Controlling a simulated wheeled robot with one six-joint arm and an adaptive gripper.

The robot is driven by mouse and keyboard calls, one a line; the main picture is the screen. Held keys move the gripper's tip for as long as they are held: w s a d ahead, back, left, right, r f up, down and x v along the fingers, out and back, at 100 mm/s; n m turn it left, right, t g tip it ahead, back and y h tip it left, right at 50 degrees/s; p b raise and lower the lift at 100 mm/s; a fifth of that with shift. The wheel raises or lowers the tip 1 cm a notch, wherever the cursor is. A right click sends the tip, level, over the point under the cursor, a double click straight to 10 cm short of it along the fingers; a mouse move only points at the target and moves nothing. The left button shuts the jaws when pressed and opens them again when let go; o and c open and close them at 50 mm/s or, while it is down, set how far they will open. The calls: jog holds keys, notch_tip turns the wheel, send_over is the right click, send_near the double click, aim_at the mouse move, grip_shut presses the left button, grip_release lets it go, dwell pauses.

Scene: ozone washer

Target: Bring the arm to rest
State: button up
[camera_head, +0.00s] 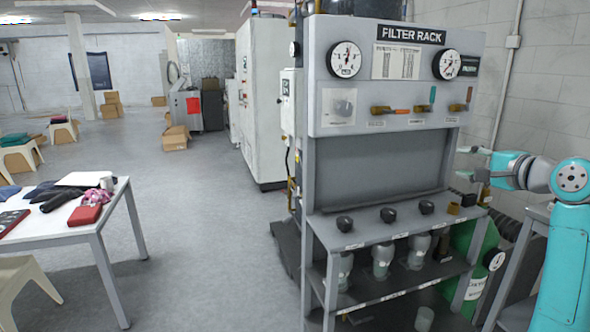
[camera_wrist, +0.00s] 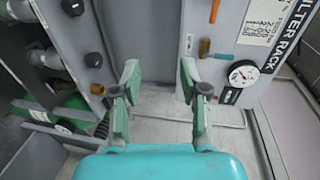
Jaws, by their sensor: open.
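My gripper (camera_head: 470,163) is at the right of the head view, on the end of my teal arm, beside the right edge of the filter rack (camera_head: 312,220). Its fingers point left toward the rack's right post. In the wrist view my gripper (camera_wrist: 158,85) shows two green-grey fingers spread wide apart with nothing between them. The rack's grey side and the floor show beyond the fingers. Whether the fingers touch the rack cannot be told.
The rack carries two gauges (camera_head: 345,60), several valve handles (camera_head: 391,110) and black knobs (camera_head: 388,215). A green cylinder (camera_head: 462,245) stands at its lower right. A white table (camera_head: 60,231) with cloths stands at left. The floor between table and rack is clear.

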jog(key=s+a+f+h, duration=0.1)
jog(key=s+a+f, duration=0.1)
jog(key=f, duration=0.7)
jog(key=s+a+f+h, duration=0.1)
jog(key=a+f, duration=0.1)
jog(key=f, duration=0.7)
jog(key=s+a+f, duration=0.2)
jog(key=f, duration=0.8)
jog(key=s+a+f+n+h, duration=0.1)
jog(key=s+a+f, duration=0.2)
jog(key=s+f, duration=0.45)
jog(key=s+a+f+n+h, duration=0.15)
jog(key=s+a+f, duration=0.25)
jog(key=s+f, duration=0.4)
jog(key=s+a+f+n, duration=0.3)
jog(key=s, duration=0.8)
jog(key=s+a+f+n, duration=0.2)
jog(key=s+f, duration=0.2)
jog(key=s, duration=0.6)
jog(key=s+a+r+n, duration=0.1)
jog(key=s+r+n, duration=0.2)
jog(key=s, duration=0.6)
jog(key=s+a+r+n, duration=0.1)
jog(key=s+r+n, duration=0.3)
jog(key=s, duration=0.6)
jog(key=shift+s+a+r+g, duration=0.3)
jog(key=shift+a+r, duration=0.1)
jog(key=shift+r, duration=0.15)
